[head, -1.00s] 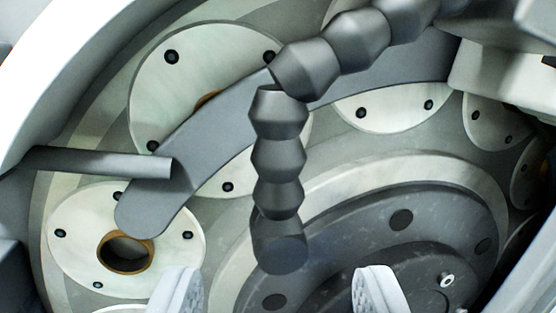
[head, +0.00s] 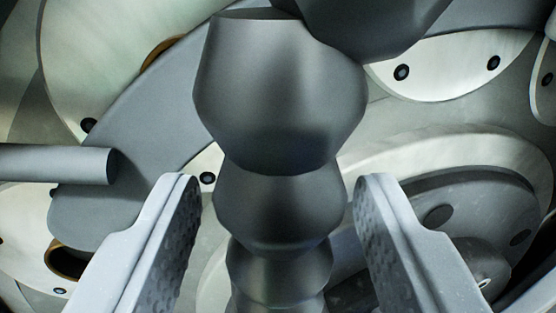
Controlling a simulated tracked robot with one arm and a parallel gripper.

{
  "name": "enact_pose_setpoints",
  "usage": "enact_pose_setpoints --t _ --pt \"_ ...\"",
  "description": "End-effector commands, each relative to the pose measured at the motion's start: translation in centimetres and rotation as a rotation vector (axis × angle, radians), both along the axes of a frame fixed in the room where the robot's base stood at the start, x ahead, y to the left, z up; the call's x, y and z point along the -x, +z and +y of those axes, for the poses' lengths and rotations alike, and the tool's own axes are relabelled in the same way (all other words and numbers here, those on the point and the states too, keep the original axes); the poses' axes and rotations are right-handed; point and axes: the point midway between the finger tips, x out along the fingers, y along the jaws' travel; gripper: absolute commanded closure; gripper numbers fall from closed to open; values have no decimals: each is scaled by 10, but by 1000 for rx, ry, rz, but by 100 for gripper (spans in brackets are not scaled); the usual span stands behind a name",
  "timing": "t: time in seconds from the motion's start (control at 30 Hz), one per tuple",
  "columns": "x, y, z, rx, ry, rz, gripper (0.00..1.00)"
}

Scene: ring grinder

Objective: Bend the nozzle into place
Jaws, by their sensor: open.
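The nozzle (head: 282,95) is a dark grey segmented hose. In the head view it enters from the top, bends near the top centre and hangs down through the middle. Its lower segments narrow away from me, and its lower end is cut off by the bottom edge of the picture. My gripper (head: 277,205) is open, with one pale ridged finger on each side of the nozzle's lower segments. A narrow gap shows between each finger and the nozzle, so I see no contact.
A curved grey arm plate (head: 120,165) lies behind the nozzle. A grey rod (head: 55,164) juts in from the left. Pale round discs with dark bolts, such as one at the upper right (head: 450,65), and a dark hub (head: 480,215) at the lower right fill the background.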

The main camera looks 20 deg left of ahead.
Motion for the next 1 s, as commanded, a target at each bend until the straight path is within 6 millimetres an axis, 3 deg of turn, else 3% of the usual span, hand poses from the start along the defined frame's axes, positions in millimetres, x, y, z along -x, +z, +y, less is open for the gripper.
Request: enact_pose_setpoints --t 0.53,0.57,0.7,0.73,1.0 --pt "-10 0 4 0 -1 -1 53" --pt "-10 0 4 -1 -1 -1 56" --pt "-10 0 4 -1 -1 0 95" --pt "-10 0 4 -1 -1 -1 100" --pt "-12 -1 -4 -15 -11 8 100"
